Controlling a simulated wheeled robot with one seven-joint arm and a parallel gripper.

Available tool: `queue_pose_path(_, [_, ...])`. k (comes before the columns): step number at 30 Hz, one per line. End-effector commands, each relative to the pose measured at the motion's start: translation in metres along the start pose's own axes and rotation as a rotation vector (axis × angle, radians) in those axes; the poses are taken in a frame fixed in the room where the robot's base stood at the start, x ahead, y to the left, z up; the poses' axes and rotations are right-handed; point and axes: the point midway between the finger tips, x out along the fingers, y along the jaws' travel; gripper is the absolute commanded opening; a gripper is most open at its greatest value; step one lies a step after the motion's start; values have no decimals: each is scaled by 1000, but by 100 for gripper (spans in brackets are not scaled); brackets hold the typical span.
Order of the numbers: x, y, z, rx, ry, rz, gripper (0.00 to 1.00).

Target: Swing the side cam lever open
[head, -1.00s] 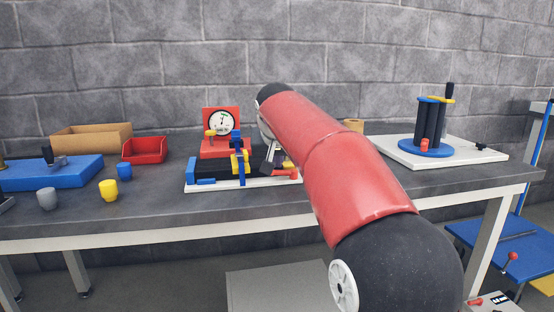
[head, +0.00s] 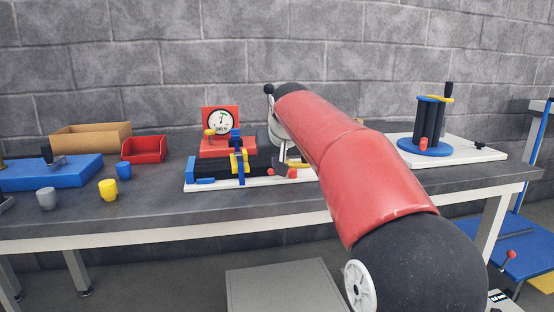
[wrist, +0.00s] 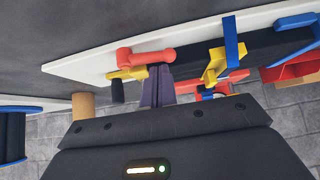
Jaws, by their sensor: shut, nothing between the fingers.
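The strip feed rack, on a white base plate (head: 215,185), stands mid-bench with a dark track, a blue post (head: 241,170) and a red block carrying a dial gauge (head: 220,122). A red lever (wrist: 148,56) lies at the plate's edge; it also shows at the rack's right end in the head view (head: 292,173). A yellow piece with a black grip (wrist: 118,88) is beside it. My gripper (wrist: 158,70) is shut and empty, its fingertips close to the red lever. I cannot tell whether they touch. My arm hides part of the bench behind.
A tan cylinder (wrist: 84,105) stands near the plate. Right of my arm is a white board (head: 470,150) with a blue turntable fixture (head: 425,147). On the left are a red bin (head: 144,149), a cardboard tray (head: 90,137), a blue block (head: 55,173) and small cups (head: 108,189).

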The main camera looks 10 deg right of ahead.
Motion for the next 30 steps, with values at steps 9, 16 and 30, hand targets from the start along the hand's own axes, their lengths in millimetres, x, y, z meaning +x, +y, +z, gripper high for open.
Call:
queue_pose_path(9, [-3, 3, 4, -86, -2, -78, 0])
queue_pose_path(16, [-7, 6, 8, -204, -2, -183, 0])
queue_pose_path(30, [-13, 14, 16, -422, -3, -373, 0])
